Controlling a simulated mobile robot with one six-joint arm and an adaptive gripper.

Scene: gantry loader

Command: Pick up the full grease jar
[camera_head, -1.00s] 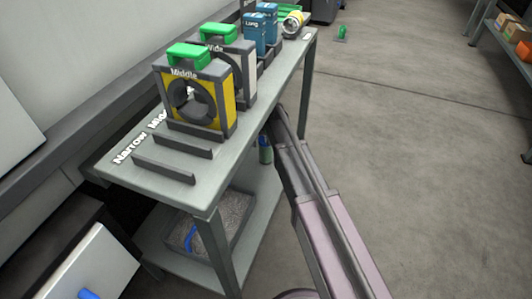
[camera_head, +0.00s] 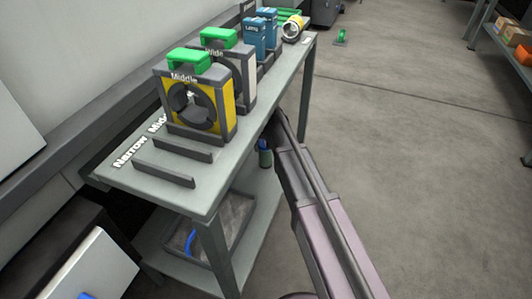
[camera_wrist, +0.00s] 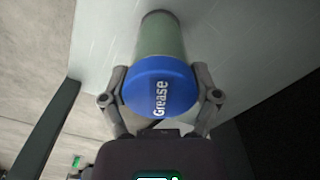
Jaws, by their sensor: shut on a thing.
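The grease jar (camera_wrist: 163,88) has a blue lid marked "Grease" and a greenish body, seen from its lid end in the wrist view. My gripper (camera_wrist: 161,97) is shut on it, with one finger on each side of the lid. I cannot tell the fill level or whether the jar touches the lower shelf.
The bench top (camera_head: 215,190) stands close above and left of my arm. It carries the yellow Middle block (camera_head: 222,101), the Wide block (camera_head: 250,75) and blue Long boxes (camera_head: 262,33). A tray (camera_head: 240,208) sits on the lower shelf.

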